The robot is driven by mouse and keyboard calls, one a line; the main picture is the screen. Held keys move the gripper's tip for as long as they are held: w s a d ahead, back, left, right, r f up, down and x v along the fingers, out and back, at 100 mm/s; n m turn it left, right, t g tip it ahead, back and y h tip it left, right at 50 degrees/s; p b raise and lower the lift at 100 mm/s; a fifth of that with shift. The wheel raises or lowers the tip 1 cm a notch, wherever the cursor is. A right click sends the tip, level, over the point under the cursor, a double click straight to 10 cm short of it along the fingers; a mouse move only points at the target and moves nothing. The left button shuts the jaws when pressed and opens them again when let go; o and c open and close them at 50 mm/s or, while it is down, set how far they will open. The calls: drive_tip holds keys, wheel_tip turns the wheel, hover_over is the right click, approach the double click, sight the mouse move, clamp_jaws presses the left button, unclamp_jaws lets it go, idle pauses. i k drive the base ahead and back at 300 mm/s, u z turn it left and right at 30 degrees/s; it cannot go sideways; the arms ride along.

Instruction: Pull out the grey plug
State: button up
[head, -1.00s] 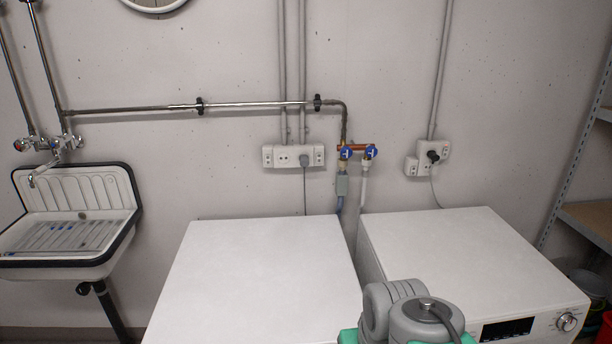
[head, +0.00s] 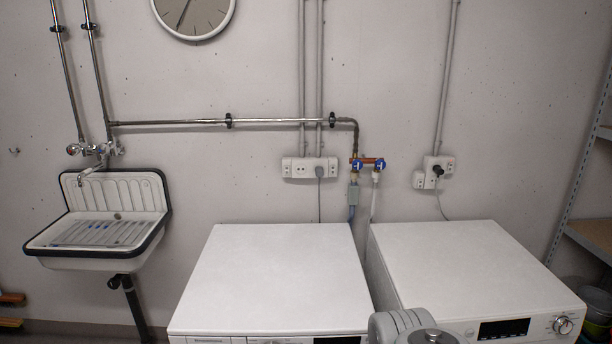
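The grey plug (head: 319,171) sits in the right part of a white wall socket strip (head: 300,168), above the back of the left machine. Its grey cord hangs down the wall behind that machine. A black plug (head: 437,170) sits in a separate white socket box (head: 432,180) further right, with a grey cord running down behind the right machine. Part of my own arm shows at the bottom edge, in front of the two machines. My gripper is not in view.
Two white frontloaders, left (head: 280,270) and right (head: 470,262), stand below the sockets with a narrow gap between them. Blue-handled taps (head: 367,165) and hoses are just right of the grey plug. A sink (head: 100,225) hangs at left; a shelf (head: 592,238) stands at right.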

sight(319, 171)
drive_tip(key=u, duration=0.25)
drive_tip(key=i, duration=1)
